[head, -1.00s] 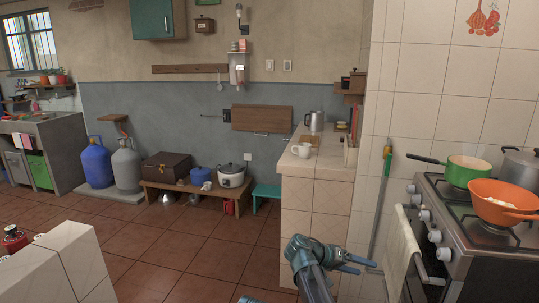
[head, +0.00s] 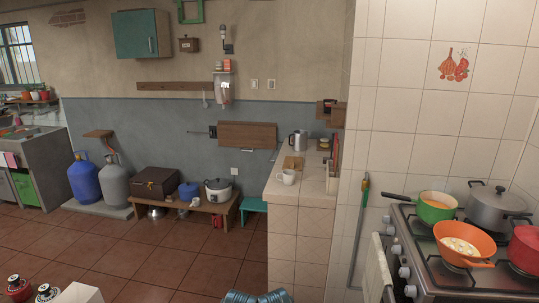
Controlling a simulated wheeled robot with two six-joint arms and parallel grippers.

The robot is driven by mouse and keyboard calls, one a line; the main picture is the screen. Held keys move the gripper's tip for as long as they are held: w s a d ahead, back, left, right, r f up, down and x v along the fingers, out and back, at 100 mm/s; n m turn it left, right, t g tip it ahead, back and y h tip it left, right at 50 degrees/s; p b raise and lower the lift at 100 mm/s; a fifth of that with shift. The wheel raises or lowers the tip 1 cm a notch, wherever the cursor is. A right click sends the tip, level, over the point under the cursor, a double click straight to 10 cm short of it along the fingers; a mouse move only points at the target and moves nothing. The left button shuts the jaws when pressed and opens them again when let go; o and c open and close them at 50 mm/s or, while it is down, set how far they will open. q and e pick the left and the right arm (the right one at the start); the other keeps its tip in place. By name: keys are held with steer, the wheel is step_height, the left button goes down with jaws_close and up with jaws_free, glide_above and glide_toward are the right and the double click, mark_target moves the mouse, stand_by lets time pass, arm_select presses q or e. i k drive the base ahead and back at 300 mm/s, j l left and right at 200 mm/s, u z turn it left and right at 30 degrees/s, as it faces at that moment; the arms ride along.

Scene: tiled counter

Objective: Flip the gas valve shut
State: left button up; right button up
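I cannot pick out the gas valve for certain in the head view. A blue gas cylinder (head: 83,182) and a grey gas cylinder (head: 116,183) stand upright on a low slab at the left wall. Neither gripper's fingers are in the frame.
A stove (head: 442,262) with a green pot (head: 432,208), an orange pan (head: 464,243) and other cookware stands at the right. A tiled counter (head: 298,228) with a white mug (head: 287,177) is in the middle. The tiled floor (head: 150,245) on the left is open.

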mark_target(365, 200)
steer(key=i+z, duration=0.2)
steer(key=z, duration=0.75)
